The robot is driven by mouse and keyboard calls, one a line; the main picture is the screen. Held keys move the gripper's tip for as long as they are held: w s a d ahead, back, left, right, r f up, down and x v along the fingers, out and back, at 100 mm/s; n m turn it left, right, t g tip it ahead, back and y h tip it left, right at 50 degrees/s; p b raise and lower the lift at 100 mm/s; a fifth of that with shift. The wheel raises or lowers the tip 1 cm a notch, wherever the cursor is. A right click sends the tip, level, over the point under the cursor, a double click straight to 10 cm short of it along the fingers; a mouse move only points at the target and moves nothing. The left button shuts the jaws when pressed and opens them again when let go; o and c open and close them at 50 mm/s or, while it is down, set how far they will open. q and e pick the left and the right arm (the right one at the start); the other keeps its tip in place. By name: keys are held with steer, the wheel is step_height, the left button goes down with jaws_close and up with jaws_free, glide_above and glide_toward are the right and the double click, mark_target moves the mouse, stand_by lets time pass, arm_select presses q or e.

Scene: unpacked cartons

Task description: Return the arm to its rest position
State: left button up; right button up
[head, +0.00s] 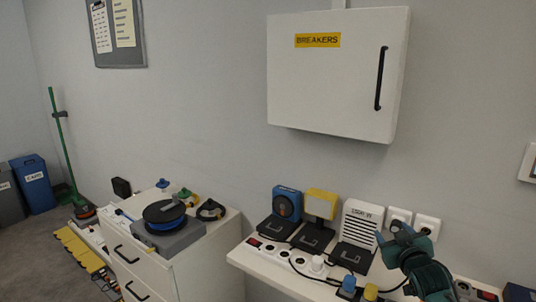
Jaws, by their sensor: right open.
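My right arm comes in from the lower right in dark green and black. Its right gripper (393,235) is open, with nothing seen between the fingers. It appears in front of the wall sockets (427,225) and above the white shelf (262,262). I cannot tell whether it touches anything there. My left gripper is not in view.
On the shelf stand a blue device (287,204), a yellow lamp (321,204) and a white heater-like unit (361,222). A white breaker cabinet (335,80) hangs above. A drawer unit (140,262) with a blue reel (165,213) stands left.

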steer(key=s+a+f, duration=0.2)
steer(key=s+f, duration=0.1)
steer(key=s+a+f+g+y, duration=0.1)
steer(key=s+a+f, duration=0.1)
steer(key=s+f, duration=0.1)
steer(key=s+a+f+y, duration=0.1)
steer(key=s+a+f, duration=0.1)
steer(key=s+f, duration=0.1)
steer(key=shift+s+a+f+n+g, duration=0.1)
steer(key=shift+a+f+n+g, duration=0.1)
steer(key=shift+f, duration=0.25)
steer(key=shift+a+f+n+g, duration=0.1)
steer(key=shift+f+n+g, duration=0.1)
steer(key=shift+f, duration=0.2)
steer(key=s+a+f+g+y, duration=0.1)
steer(key=s+a+f, duration=0.2)
steer(key=s, duration=0.6)
steer(key=s+a+f+g, duration=0.1)
steer(key=s+a+f, duration=0.2)
steer(key=s, duration=0.6)
steer(key=s+a+f+g+y, duration=0.1)
steer(key=s+a+f+g, duration=0.1)
steer(key=s+a, duration=0.3)
steer(key=s+f, duration=0.1)
steer(key=s, duration=0.3)
steer(key=shift+s+a+f+m+y, duration=0.25)
steer(key=shift+a+f+m+y, duration=0.05)
steer(key=shift+a+f+m, duration=0.1)
